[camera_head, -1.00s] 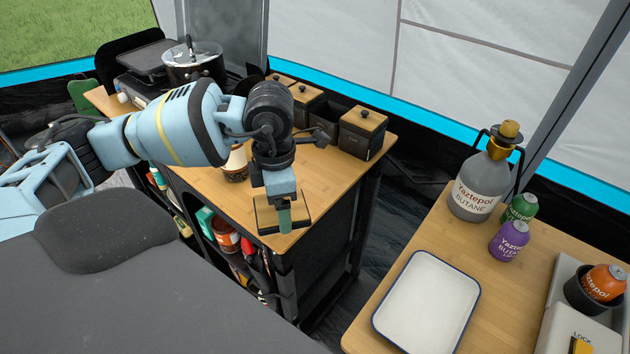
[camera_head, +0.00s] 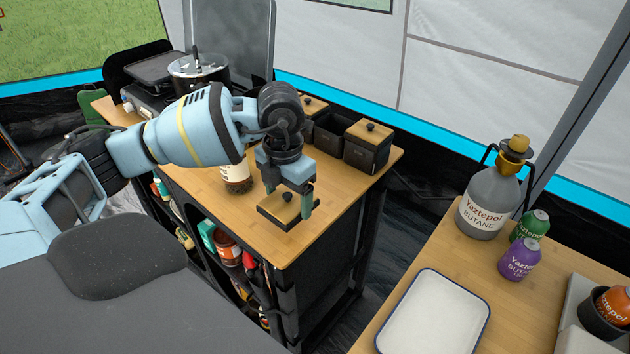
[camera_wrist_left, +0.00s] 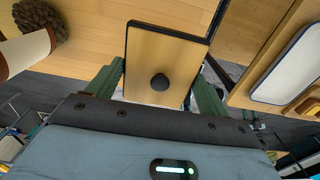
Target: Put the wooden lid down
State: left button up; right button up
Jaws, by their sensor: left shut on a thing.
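The wooden lid (camera_head: 272,213) is a square light-wood plate with a dark rim and a small dark knob. My left gripper (camera_head: 288,200) is shut on the lid, with a green finger at either side of it. The lid looks roughly level over the front corner of the wooden counter (camera_head: 325,190); I cannot tell whether it touches the top. In the left wrist view the lid (camera_wrist_left: 160,50) lies between the two fingers (camera_wrist_left: 158,92), its knob facing the camera. My right gripper is not in view.
An open dark box (camera_head: 328,133) stands between two boxes with wooden lids (camera_head: 370,132) at the counter's back. A jar (camera_head: 237,178) stands left of my gripper. A second table holds a white tray (camera_head: 435,318) and gas canisters (camera_head: 487,208). A gap separates the tables.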

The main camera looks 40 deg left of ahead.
pick_arm(q)
jog(key=w, duration=0.6)
jog(key=w+a+f, duration=0.1)
jog(key=w, duration=0.3)
jog(key=shift+w+a, duration=0.1)
jog(key=shift+w, duration=0.5)
jog(key=shift+f, duration=1.8)
jog(key=shift+f, duration=0.15)
jog(key=o, duration=1)
jog(key=shift+c, duration=0.2)
